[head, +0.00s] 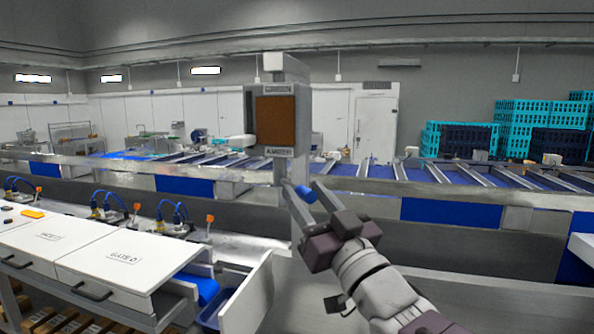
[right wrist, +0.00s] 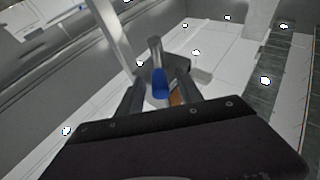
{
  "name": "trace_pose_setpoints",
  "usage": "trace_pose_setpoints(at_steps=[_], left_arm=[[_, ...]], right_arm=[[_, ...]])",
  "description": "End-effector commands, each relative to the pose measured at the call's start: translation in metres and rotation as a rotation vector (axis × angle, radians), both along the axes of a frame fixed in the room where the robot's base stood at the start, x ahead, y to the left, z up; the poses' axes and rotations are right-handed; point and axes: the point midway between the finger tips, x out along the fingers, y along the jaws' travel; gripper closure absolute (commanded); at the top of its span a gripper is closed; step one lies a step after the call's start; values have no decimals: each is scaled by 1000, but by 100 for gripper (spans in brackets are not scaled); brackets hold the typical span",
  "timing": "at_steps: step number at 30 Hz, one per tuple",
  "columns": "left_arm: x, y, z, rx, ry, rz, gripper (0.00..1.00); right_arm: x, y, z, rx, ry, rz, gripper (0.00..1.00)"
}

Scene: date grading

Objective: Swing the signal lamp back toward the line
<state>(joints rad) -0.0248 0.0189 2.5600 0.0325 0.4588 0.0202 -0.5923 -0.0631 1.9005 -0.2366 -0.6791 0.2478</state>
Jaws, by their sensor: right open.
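The signal lamp (head: 275,118) is a grey box with a dull orange-brown panel and small labels, on an upright post in the middle of the head view. A short blue grip (head: 306,194) sits low beside the post. My right gripper (head: 304,189) reaches up to it with open fingers. In the right wrist view the blue grip (right wrist: 159,84) stands between the two fingers (right wrist: 160,92); I cannot tell whether either finger touches it. My left gripper is not in view.
A roller conveyor line (head: 430,172) with blue panels runs across behind the post. White drawer units (head: 110,262) stand at lower left, with one drawer (head: 246,297) pulled open near my right arm. Turquoise crates (head: 540,115) are stacked at far right.

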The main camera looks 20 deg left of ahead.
Motion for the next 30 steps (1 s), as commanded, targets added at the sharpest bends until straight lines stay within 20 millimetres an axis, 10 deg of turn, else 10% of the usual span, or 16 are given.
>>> trace_pose_setpoints(at_steps=[16,21,30], left_arm=[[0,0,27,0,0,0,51],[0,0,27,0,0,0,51],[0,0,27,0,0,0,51]], right_arm=[[29,27,16,-1,0,0,57],[29,27,16,-1,0,-1,100],[29,27,15,-2,1,-1,100]])
